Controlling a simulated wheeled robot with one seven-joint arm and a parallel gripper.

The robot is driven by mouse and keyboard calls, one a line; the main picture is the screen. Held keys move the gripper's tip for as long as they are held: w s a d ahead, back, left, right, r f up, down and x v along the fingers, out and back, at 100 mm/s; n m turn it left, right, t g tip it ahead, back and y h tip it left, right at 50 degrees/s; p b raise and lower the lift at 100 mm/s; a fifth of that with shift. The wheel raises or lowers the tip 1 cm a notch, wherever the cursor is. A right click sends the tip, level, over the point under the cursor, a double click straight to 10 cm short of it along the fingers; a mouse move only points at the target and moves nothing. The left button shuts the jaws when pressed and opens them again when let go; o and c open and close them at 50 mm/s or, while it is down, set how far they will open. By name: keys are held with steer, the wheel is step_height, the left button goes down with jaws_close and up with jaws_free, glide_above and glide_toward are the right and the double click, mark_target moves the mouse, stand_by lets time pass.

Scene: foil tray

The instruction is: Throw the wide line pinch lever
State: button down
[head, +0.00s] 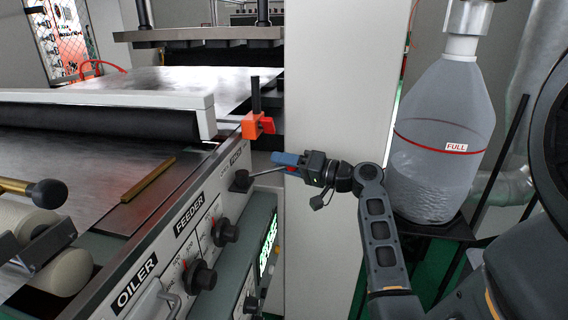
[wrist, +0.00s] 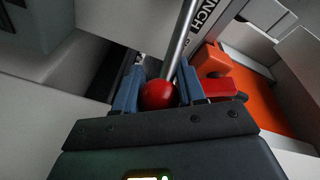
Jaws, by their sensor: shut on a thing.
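The pinch lever is a thin metal rod (head: 265,171) reaching out to the right from a dark pivot on the machine's side panel, near the small white label. In the wrist view its rod (wrist: 181,38) runs up past the letters "NCH" and ends in a red ball knob (wrist: 158,95). My gripper (head: 289,161) is at the rod's outer end, with its blue fingers on either side of the knob. It also shows in the wrist view (wrist: 159,88), shut on the red knob. The knob is mostly hidden by the fingers in the head view.
An orange bracket (head: 257,127) with a black post stands just above the lever. Black dials (head: 225,232) and the feeder and oiler panels lie to the lower left. A pale cabinet wall (head: 335,90) is behind my gripper. A large bottle (head: 440,130) stands to the right.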

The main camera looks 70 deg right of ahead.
steer(key=s+a+m+g+h+p, duration=0.3)
steer(key=a+h, duration=0.5)
steer(key=a, duration=0.5)
steer(key=s+m, duration=0.1)
steer(key=m, duration=0.1)
steer(key=shift+f+m, duration=0.25)
steer(key=shift+m, duration=0.05)
steer(key=shift+r, duration=0.15)
stand_by(1.0)
